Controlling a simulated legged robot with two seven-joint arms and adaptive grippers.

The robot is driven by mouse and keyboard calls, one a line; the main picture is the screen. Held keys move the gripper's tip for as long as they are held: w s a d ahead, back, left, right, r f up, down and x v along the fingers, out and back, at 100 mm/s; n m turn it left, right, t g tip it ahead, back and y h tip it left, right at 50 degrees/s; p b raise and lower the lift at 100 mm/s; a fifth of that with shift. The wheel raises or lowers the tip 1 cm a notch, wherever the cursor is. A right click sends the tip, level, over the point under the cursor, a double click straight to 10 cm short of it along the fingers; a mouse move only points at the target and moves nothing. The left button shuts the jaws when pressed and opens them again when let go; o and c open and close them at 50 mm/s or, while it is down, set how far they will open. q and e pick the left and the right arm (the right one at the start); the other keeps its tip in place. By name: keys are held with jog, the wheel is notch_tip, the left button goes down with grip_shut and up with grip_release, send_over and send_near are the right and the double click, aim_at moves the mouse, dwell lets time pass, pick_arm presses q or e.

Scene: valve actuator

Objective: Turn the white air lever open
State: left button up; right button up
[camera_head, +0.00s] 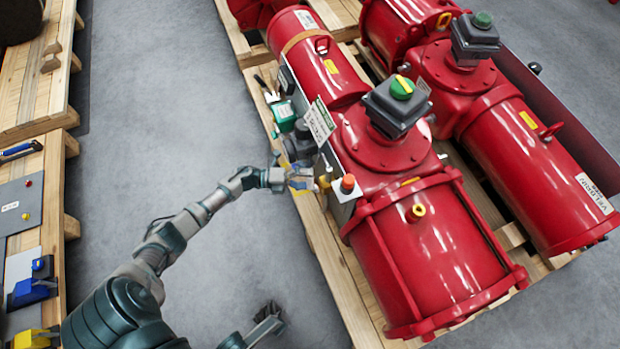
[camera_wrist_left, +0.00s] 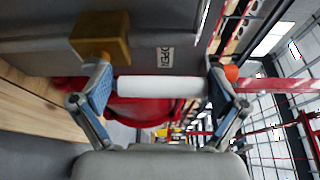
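The white air lever (camera_wrist_left: 160,86) shows in the left wrist view as a pale bar lying crosswise between my left gripper's fingers. My left gripper (camera_wrist_left: 163,98) is open, one finger near each end of the bar; I cannot tell whether they touch it. In the head view my left gripper (camera_head: 298,179) is at the near-left side of the red valve actuator (camera_head: 380,150), by its control panel, and the lever is hard to make out there. My right gripper (camera_head: 266,324) shows partly at the bottom edge, low and away from the actuator; its opening is unclear.
A brass-coloured block (camera_wrist_left: 100,38) and an orange knob (camera_wrist_left: 231,72) sit close to my left fingers. A second red actuator (camera_head: 530,150) stands to the right. The wooden pallet (camera_head: 350,290) runs below. The grey floor (camera_head: 165,110) at left is clear.

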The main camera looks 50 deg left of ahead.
pick_arm(q)
jog(key=shift+s, duration=0.1)
jog(key=v, duration=1.2)
jog(key=shift+f, duration=0.25)
